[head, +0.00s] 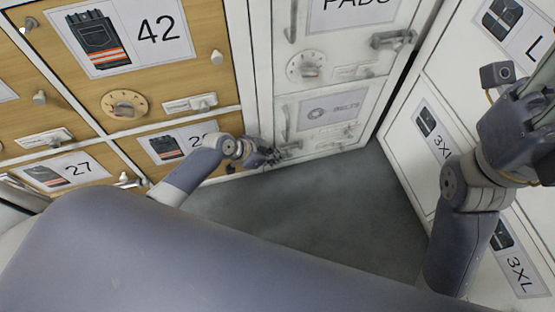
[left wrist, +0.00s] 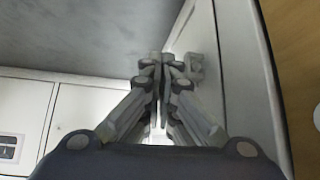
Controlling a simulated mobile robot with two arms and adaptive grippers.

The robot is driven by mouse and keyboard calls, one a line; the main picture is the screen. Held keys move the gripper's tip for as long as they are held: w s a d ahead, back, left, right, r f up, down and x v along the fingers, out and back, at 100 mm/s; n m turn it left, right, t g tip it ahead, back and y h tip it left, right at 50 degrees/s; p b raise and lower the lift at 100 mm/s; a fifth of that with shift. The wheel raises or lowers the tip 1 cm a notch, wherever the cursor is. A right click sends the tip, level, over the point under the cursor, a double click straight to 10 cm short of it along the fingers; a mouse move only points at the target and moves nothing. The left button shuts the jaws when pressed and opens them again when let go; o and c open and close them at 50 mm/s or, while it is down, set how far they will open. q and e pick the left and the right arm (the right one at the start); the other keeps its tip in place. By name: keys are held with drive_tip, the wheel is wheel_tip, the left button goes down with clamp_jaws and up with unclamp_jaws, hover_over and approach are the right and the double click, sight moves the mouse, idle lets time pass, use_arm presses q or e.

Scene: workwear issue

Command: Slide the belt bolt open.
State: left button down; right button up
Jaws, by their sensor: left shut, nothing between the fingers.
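The belt door (head: 298,108) is a white door low in the middle of the head view, with a belt label (head: 331,109), a grey handle at its left edge and small fittings along its bottom. A grey fitting (head: 290,147), which may be the bolt, sits at its lower left. My left gripper (head: 270,157) is shut and empty beside that fitting; I cannot tell if they touch. In the left wrist view, the shut fingertips (left wrist: 160,62) are close to a grey fitting (left wrist: 195,68) on a pale panel. My right gripper (head: 530,105) is at the right edge, its fingers unclear.
Wooden doors (head: 185,75) with number labels, knobs and a dial stand at left. The pads door (head: 345,50) is above the belt door. White doors with size labels (head: 437,130) stand at right. The grey floor (head: 320,205) between is clear.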

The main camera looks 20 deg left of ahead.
sight(290, 156)
use_arm(q)
drive_tip(key=shift+w+d+f, duration=0.15)
drive_tip(key=shift+w+d, duration=0.15)
drive_tip(key=shift+w+d, duration=0.4)
drive_tip(key=shift+d, duration=0.2)
drive_tip(key=shift+w+d, duration=0.4)
drive_tip(key=shift+d, duration=0.2)
drive_tip(key=shift+s, duration=0.1)
